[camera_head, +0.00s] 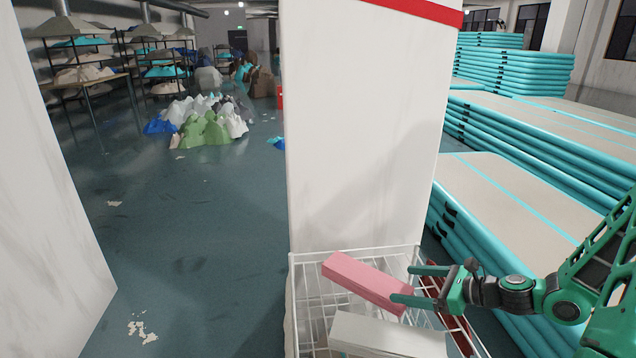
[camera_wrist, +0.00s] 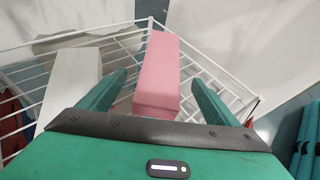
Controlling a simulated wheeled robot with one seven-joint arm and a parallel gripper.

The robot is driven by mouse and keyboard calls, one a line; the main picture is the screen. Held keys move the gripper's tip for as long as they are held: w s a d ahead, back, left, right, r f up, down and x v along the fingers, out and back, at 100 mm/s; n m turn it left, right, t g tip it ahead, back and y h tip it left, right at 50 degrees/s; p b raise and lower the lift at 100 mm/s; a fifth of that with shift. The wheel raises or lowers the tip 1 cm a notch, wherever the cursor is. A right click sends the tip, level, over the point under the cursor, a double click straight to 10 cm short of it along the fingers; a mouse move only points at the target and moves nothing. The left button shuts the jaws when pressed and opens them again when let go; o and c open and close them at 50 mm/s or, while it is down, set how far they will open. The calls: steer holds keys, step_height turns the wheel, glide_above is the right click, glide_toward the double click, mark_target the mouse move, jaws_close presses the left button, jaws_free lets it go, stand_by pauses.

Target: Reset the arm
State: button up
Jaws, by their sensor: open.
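My gripper (camera_head: 413,284) is at the end of my green arm at the lower right of the head view. Its two fingers are spread apart. A pink block (camera_head: 362,280) lies on the white wire basket (camera_head: 299,296), with its near end close to the fingers. In the wrist view the pink block (camera_wrist: 157,75) shows ahead, between the two open fingers (camera_wrist: 158,92), with gaps on both sides. I cannot tell its exact depth from the fingertips.
A whitish block (camera_head: 388,338) lies at the basket's front. A white pillar (camera_head: 365,130) stands right behind the basket. Stacked teal inflatable mats (camera_head: 520,205) fill the right side. A pile of crumpled material (camera_head: 205,122) and shelves stand back left. The floor (camera_head: 200,230) at left is mostly clear.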

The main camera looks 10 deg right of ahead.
steer(key=n, duration=0.1)
steer(key=n+g, duration=0.1)
steer(key=n, duration=0.1)
steer(key=shift+s+a+g+h, duration=0.3)
steer(key=shift+s+g, duration=0.1)
steer(key=n, duration=0.1)
steer(key=n+g+h, duration=0.1)
steer(key=s+n, duration=0.1)
steer(key=n, duration=0.1)
steer(key=shift+d+r+g, duration=0.1)
steer(key=shift+d+g, duration=0.2)
steer(key=s+d+r+n+g+h, duration=0.3)
steer(key=s+r+n, duration=0.3)
steer(key=s, duration=0.8)
steer(key=s+d+r+n+g+h, duration=0.2)
steer(key=s+d+r+n+h, duration=0.2)
steer(key=s+r+n, duration=0.3)
steer(key=s+d+r, duration=0.1)
steer(key=s+r, duration=0.3)
steer(key=s, duration=0.3)
steer(key=shift+s+r+g+h, duration=0.25)
steer(key=shift+s+g+h, duration=0.05)
steer(key=shift+s+g, duration=0.1)
steer(key=shift+w+d, duration=0.1)
